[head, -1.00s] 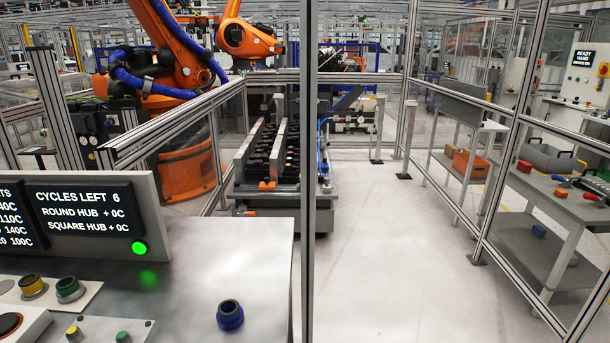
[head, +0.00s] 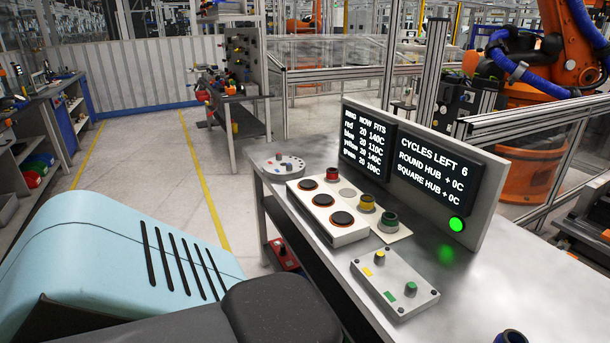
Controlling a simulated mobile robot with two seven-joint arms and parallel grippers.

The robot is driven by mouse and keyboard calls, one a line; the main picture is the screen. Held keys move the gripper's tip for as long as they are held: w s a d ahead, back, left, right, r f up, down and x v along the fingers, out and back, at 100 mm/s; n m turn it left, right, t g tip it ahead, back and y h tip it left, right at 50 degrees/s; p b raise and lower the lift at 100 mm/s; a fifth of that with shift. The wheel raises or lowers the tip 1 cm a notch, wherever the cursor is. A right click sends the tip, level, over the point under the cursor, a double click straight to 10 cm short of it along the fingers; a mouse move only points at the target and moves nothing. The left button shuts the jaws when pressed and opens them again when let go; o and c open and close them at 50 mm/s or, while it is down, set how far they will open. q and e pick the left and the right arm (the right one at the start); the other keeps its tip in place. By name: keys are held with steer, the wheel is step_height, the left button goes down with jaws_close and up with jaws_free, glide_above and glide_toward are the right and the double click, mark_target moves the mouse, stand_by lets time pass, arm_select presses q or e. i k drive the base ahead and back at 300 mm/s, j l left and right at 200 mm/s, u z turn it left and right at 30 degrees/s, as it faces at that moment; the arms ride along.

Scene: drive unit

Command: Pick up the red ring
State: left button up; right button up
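The red ring (head: 332,175) stands at the far left end of a white plate on the grey bench, around or on a dark-topped post; I cannot tell which. The yellow ring (head: 366,203) and the green ring (head: 389,221) stand in the same row, nearer to me. A blue ring (head: 511,337) is cut off at the bottom edge. Neither of my grippers is in view; only light-blue and black parts of my own body show at the lower left.
A red box (head: 283,254) is low beside the bench. Open floor (head: 180,180) lies left.

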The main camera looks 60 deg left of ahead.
mark_target(332, 173)
steer(key=u, duration=1.7)
steer(key=i+j+z, duration=0.1)
steer(key=z, duration=0.4)
steer(key=i+j+z, duration=0.25)
steer(key=j, duration=0.15)
steer(key=j+z, duration=0.25)
steer(key=j, duration=0.15)
steer(key=i+j+z, duration=0.1)
steer(key=j, duration=0.35)
steer(key=j+z, duration=0.15)
steer(key=j, duration=0.35)
steer(key=i+j, duration=0.1)
steer(key=j, duration=1.15)
steer(key=i+j, duration=0.15)
steer(key=j, duration=0.5)
steer(key=i+j+z, duration=0.1)
steer(key=j, duration=0.55)
